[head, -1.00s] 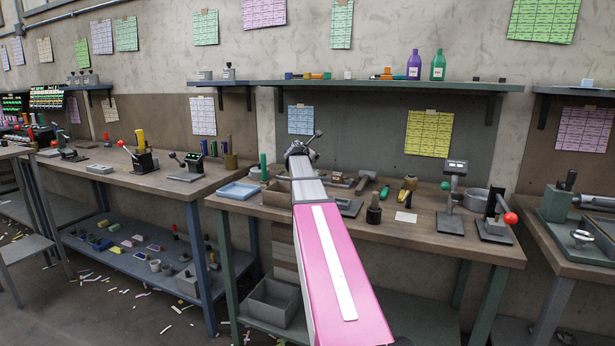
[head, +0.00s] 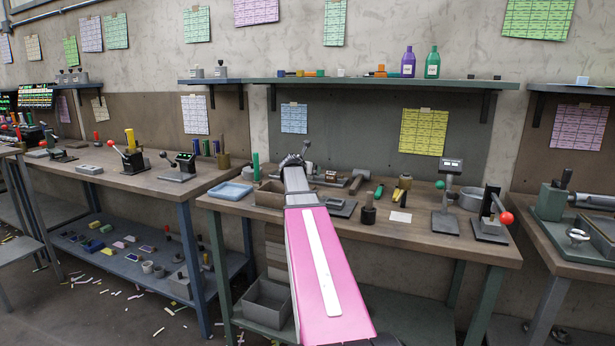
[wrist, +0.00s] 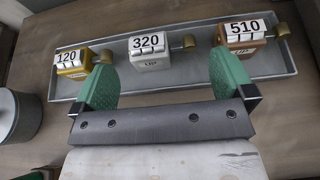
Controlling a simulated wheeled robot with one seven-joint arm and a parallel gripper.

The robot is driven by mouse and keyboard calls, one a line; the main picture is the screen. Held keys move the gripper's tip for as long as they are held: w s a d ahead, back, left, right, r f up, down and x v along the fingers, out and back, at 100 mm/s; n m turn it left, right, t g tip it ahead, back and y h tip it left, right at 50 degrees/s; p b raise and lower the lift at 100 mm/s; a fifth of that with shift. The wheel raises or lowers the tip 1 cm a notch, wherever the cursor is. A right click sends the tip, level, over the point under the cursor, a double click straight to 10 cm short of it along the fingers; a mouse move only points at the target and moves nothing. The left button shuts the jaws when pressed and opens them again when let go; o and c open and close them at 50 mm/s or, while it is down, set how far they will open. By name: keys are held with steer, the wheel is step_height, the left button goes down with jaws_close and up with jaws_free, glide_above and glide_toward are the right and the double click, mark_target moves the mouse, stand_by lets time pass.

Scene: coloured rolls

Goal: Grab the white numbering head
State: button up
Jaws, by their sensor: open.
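The white numbering head (wrist: 149,61) sits in a shallow grey tray (wrist: 190,87) in the wrist view, between two others, and its label reads 320. A yellow head (wrist: 72,72) labelled 120 is on its left. A copper-brown head (wrist: 246,51) labelled 510 is on its right. My gripper (wrist: 165,82) is open with green fingers. The fingers are spread on either side of the white head in the picture, and nothing is between them. I cannot tell how far above the tray they are. In the head view my arm hides much of the gripper.
The workbench (head: 420,228) holds a blue tray (head: 230,191), a brown box (head: 269,195), a scale-like device (head: 447,205) and a red-knobbed press (head: 491,222). A shelf (head: 350,84) with bottles runs above. A grey round container (wrist: 15,115) stands left of the tray.

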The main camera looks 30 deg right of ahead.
steer(key=shift+x, duration=2.95)
steer(key=shift+w+r, duration=0.1)
steer(key=shift+r, duration=0.1)
steer(key=c, duration=0.8)
